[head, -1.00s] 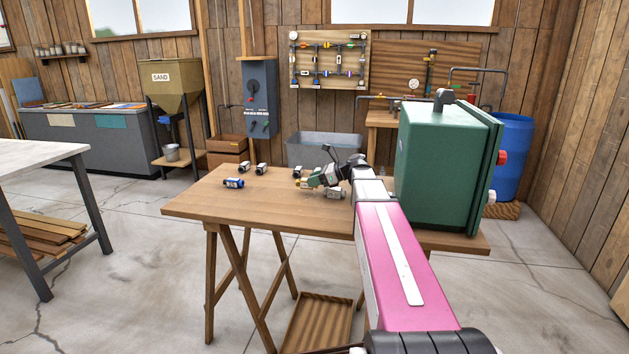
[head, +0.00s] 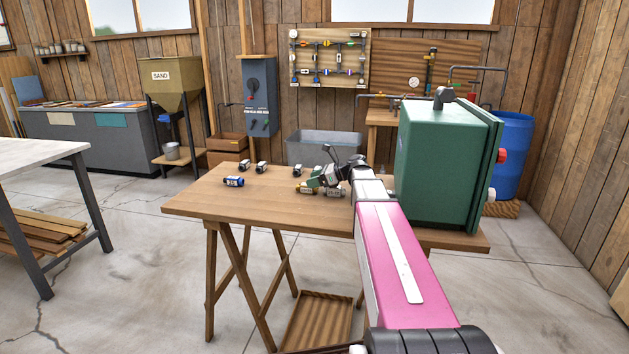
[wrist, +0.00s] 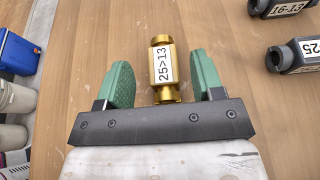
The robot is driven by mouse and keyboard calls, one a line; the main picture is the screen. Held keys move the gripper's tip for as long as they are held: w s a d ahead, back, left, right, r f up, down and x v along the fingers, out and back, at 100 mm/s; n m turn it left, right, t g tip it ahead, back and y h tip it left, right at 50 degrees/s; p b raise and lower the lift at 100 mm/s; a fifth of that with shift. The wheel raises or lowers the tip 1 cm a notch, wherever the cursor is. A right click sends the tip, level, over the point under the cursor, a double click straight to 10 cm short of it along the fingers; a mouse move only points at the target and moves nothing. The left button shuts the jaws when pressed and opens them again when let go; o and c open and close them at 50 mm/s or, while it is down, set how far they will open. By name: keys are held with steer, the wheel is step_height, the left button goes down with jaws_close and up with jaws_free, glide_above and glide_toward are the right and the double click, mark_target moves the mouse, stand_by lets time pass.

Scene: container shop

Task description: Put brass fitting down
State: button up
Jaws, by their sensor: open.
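The brass fitting (wrist: 163,68) is gold with a white label reading 25>13. In the wrist view it lies on the wooden table between the two green fingers of my gripper (wrist: 162,80), with a visible gap on each side. In the head view the brass fitting (head: 305,187) shows small at the fingertips, partly hidden by my gripper (head: 316,183). My gripper is open, low over the table (head: 260,208).
Grey fittings (wrist: 280,8) and (wrist: 295,55) lie to the right in the wrist view. A blue fitting (head: 233,181) and dark-and-white fittings (head: 261,167) stand on the table's left half. A green cabinet (head: 445,165) takes up the right end. The table's front left is clear.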

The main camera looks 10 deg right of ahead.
steer(key=shift+f, duration=0.25)
steer(key=shift+r, duration=0.2)
steer(key=v, duration=0.4)
steer(key=r+v, duration=0.1)
steer(key=v, duration=0.3)
steer(key=shift+w+a, duration=0.15)
steer(key=shift+a, duration=0.05)
